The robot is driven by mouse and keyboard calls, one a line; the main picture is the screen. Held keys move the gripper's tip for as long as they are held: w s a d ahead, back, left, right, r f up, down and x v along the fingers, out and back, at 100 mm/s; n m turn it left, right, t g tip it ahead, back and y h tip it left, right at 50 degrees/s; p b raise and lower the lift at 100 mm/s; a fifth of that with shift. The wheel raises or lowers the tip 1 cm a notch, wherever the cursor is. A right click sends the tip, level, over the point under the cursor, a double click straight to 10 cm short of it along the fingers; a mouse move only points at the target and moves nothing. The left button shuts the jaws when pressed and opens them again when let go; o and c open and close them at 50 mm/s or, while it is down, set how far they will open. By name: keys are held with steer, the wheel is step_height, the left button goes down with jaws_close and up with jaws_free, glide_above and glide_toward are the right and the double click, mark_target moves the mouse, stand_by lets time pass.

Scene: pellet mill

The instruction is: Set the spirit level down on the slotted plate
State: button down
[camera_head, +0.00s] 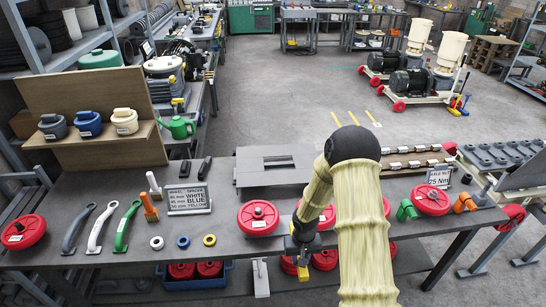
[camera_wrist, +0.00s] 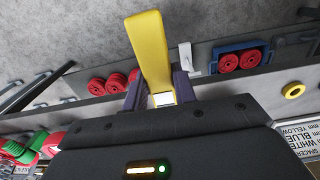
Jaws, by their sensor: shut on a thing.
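My gripper (camera_head: 302,243) is shut on a yellow bar-shaped thing, which I take to be the spirit level (camera_wrist: 148,45). In the wrist view the two dark fingers (camera_wrist: 160,94) of the gripper grip it near one end, and it sticks out beyond them. In the head view only a small yellow part of it (camera_head: 303,271) shows below the gripper, at the front edge of the workbench. The slotted plate (camera_head: 262,178) is a flat grey plate with slots, lying on the bench behind and left of my gripper. My arm hides the bench just right of it.
The workbench (camera_head: 225,222) carries red wheels (camera_head: 258,217), coloured handles (camera_head: 127,226), small spacer rings (camera_head: 183,242) and a spacer sign (camera_head: 188,200). A blue crate (camera_head: 196,283) with red wheels stands below. A torque sign (camera_head: 439,178) stands at the right.

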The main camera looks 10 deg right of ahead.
steer(key=shift+s+f+b, duration=0.1)
steer(key=shift+f+b, duration=0.2)
steer(key=shift+f, duration=0.05)
steer(key=shift+f+b, duration=0.85)
steer(key=shift+f, duration=0.1)
step_height(320, 180, down, 4)
steer(key=b, duration=0.3)
steer(key=shift+r+b, duration=0.25)
steer(key=shift+b, duration=0.05)
